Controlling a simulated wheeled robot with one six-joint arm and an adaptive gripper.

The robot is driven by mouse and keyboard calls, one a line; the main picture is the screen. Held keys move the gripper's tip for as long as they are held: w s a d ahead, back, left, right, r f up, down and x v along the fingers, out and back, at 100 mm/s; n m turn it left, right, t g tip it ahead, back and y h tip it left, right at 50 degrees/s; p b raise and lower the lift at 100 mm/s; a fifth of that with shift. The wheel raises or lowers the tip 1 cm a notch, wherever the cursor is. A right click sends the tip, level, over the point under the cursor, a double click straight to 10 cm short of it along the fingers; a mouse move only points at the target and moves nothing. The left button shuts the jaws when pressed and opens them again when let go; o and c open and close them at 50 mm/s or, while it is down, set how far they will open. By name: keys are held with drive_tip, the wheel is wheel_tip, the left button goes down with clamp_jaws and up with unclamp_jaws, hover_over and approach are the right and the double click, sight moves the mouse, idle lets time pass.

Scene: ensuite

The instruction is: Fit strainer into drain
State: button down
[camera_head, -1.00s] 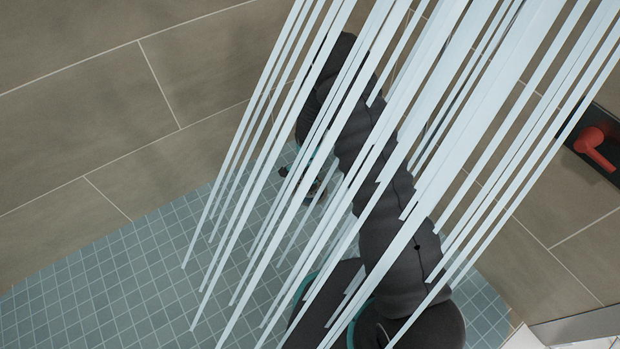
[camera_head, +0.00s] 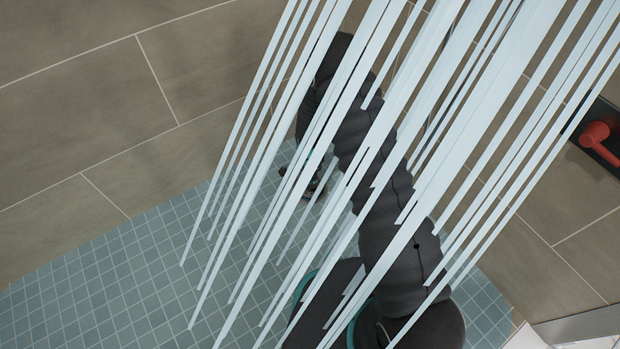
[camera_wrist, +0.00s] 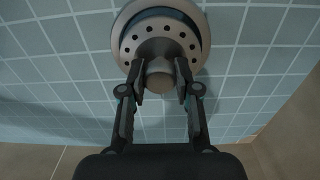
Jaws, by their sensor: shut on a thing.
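The strainer (camera_wrist: 160,27) is a pale round disc with a ring of dark holes and a stubby central knob. In the wrist view my gripper (camera_wrist: 161,80) is shut on the knob, one finger on each side. The drain (camera_wrist: 118,28) shows behind the disc as a pale round rim with a dark blue-grey inner band. The disc overlaps the drain; I cannot tell whether it is seated or just above it. In the head view my gripper (camera_head: 303,181) is low over the tiled floor, partly hidden by pale streaks; the drain cannot be made out there.
Pale slanting water streaks (camera_head: 440,130) cover much of the head view. Blue-grey tiled floor (camera_head: 100,290) lies clear at left. Brown tiled walls (camera_head: 90,110) border it. A red lever handle (camera_head: 600,138) on a dark plate is on the right wall.

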drive_tip(key=shift+f+b, duration=0.5)
drive_tip(key=shift+f, duration=0.35)
drive_tip(key=c, duration=0.7)
unclamp_jaws()
drive_tip(key=shift+c, duration=0.2)
wheel_tip(320, 180, up, 12)
